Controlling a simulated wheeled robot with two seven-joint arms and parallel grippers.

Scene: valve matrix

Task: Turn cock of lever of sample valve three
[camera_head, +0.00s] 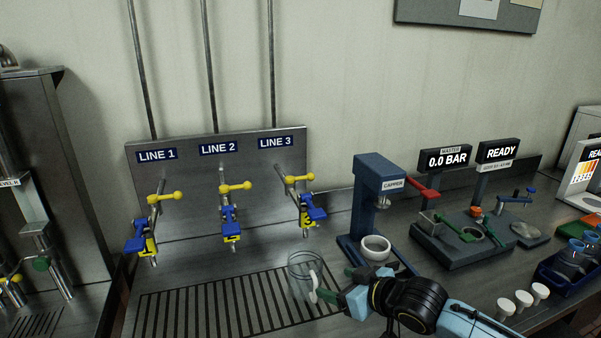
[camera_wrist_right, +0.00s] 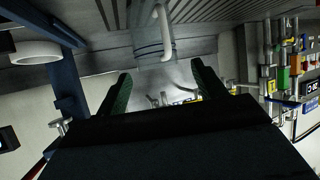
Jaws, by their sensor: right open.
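Sample valve three (camera_head: 305,212) hangs under the LINE 3 label (camera_head: 276,142), with a yellow ball-ended lever (camera_head: 299,179) pointing right and a blue handle (camera_head: 313,214) below. A clear glass jug (camera_head: 301,274) stands on the drain grate below and close to this valve; its white handle (camera_head: 314,286) faces my right gripper (camera_head: 338,284). In the right wrist view, my right gripper (camera_wrist_right: 160,70) has its two green fingers apart, with the jug's white handle (camera_wrist_right: 164,32) just ahead of and between the fingertips. Contact cannot be told. My left gripper is not in view.
Valves under LINE 1 (camera_head: 149,226) and LINE 2 (camera_head: 230,208) hang to the left. A blue capper (camera_head: 369,200) with a white ring (camera_head: 375,247) stands right of the jug. The drain grate (camera_head: 200,309) is clear to the left. White caps (camera_head: 523,299) lie at lower right.

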